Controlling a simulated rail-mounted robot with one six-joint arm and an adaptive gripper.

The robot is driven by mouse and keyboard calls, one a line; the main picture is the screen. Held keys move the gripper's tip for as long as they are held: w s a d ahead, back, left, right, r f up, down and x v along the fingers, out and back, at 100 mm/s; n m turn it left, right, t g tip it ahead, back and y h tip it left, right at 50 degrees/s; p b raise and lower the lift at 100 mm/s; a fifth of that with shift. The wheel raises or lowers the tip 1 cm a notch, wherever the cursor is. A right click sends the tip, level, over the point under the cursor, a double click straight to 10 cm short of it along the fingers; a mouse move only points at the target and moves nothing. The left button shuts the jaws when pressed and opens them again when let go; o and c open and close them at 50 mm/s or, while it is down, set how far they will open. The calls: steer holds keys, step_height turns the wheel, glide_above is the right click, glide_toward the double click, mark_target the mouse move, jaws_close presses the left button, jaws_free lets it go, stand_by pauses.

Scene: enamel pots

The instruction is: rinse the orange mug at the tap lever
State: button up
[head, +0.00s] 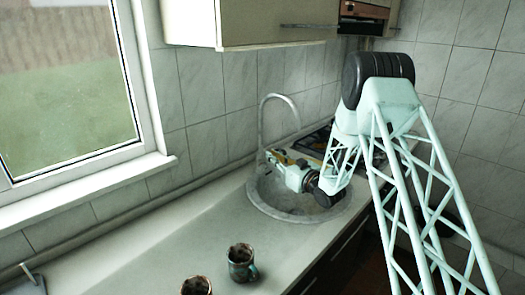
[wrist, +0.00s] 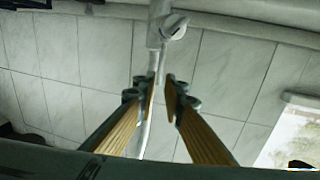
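The tap (head: 263,130) rises with a curved spout behind the round sink. My gripper (head: 275,158) is over the sink, close to the tap's base. In the wrist view my gripper (wrist: 161,88) has its two fingers a narrow gap apart, with nothing held between them. Beyond the fingertips are the tap's pale pipe and a rounded fitting (wrist: 173,25), perhaps the lever; contact cannot be told. A mug with a reddish-brown rim (head: 196,287), possibly the orange one, stands on the counter, cut by the frame's bottom edge. A dark teal mug (head: 241,263) stands beside it.
The round sink (head: 290,217) is set in the pale counter (head: 135,250), which is mostly clear left of it. A hob (head: 318,140) lies behind my arm. A wall cabinet (head: 255,25) hangs above. A window (head: 70,90) is at the left.

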glide_above(262, 161)
steer(key=shift+w+d+b, duration=0.1)
steer(key=shift+w+b, duration=0.15)
steer(key=shift+b, duration=0.1)
steer(key=shift+c, duration=0.9)
jaws_close()
